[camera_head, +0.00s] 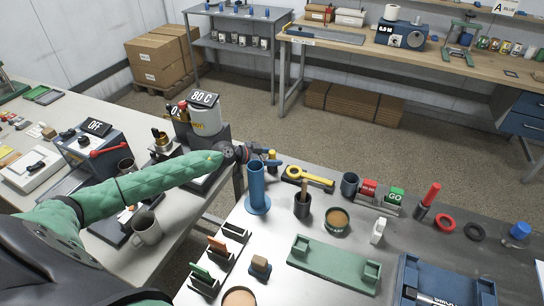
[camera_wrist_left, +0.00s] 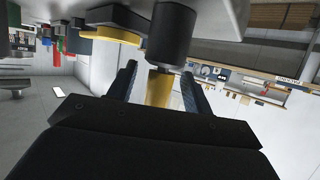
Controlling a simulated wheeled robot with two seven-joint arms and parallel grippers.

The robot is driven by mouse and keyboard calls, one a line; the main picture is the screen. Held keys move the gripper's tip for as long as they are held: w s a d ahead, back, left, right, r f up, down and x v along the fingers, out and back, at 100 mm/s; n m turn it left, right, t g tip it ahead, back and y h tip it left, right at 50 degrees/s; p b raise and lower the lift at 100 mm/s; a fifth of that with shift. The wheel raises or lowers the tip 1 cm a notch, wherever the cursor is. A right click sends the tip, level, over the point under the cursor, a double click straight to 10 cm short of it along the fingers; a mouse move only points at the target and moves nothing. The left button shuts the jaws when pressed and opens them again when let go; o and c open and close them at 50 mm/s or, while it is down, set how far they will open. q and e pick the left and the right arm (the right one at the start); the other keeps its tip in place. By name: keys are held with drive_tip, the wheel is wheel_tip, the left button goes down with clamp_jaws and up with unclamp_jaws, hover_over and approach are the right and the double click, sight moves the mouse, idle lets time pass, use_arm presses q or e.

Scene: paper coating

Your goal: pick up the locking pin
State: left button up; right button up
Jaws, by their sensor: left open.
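The locking pin appears to be the yellow upright piece (camera_head: 272,154) at the far left edge of the right-hand table, set in a short dark holder. In the left wrist view, which is upside down, the yellow pin (camera_wrist_left: 158,90) comes out of the black cylindrical holder (camera_wrist_left: 172,35). My left gripper (camera_head: 267,158) reaches it from the left. Its two dark blue fingers (camera_wrist_left: 160,78) are open, one on each side of the pin, with gaps visible. The pin's far end is hidden behind the gripper body. My right gripper is not in view.
A tall blue cylinder (camera_head: 257,188) stands just in front of my left gripper. A yellow-and-black tool (camera_head: 308,178) lies to the right, with a dark cup (camera_head: 303,205) of sticks nearer.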

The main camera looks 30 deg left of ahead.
use_arm(q)
drive_tip(key=shift+c, duration=0.2)
drive_tip(key=c, duration=1)
